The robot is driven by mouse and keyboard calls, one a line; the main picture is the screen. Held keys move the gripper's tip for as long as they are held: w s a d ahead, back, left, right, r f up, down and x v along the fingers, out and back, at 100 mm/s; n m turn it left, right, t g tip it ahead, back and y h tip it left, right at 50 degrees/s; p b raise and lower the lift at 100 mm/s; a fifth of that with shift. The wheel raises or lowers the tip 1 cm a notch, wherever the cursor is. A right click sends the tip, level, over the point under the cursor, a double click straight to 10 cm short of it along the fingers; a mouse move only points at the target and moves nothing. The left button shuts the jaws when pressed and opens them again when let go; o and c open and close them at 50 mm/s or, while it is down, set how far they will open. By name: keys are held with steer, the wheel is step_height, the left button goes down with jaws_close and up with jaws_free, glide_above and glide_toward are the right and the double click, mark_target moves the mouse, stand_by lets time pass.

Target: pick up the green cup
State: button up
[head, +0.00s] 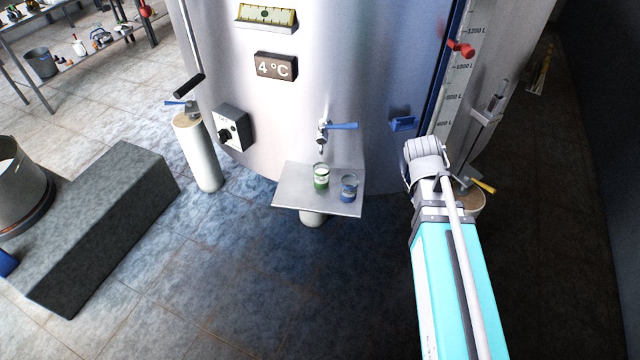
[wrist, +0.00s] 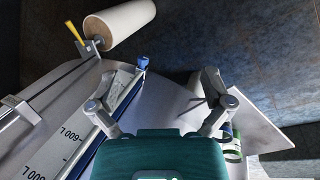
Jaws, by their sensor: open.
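The green cup (head: 321,178) stands upright on a small metal shelf (head: 290,196) in front of the steel tank, below the tap. In the wrist view the cup (wrist: 232,153) shows at the right, with green bands, just beyond my right finger. My gripper (wrist: 166,82) is open, with nothing between its fingers. It is apart from the cup. In the head view my arm reaches up on the right of the shelf, and I cannot make out the fingers there.
A blue cup (head: 349,188) stands close to the right of the green cup. The tap (head: 323,131) with a blue lever hangs above the shelf. A valve with a yellow handle (head: 483,185) is beside my arm.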

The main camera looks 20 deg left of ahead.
steer(key=w+a+f+n+t+h+b, duration=0.2)
steer(key=w+a+f+n+b, duration=0.15)
steer(key=a+n, duration=0.4)
steer(key=n+t+b, duration=0.9)
steer(key=n+b, duration=0.3)
steer(key=n, duration=0.4)
glide_toward(321, 176)
step_height(321, 176, up, 3)
steer(key=a, duration=0.2)
steer(key=shift+s+d+m+y, duration=0.15)
steer(key=shift+s+m+y, duration=0.1)
steer(key=shift+y, duration=0.15)
steer(key=shift+w+f, duration=0.15)
steer(key=b+x, duration=0.3)
steer(key=x, duration=0.5)
steer(key=shift+w, duration=0.15)
steer(key=shift+d+f, duration=0.15)
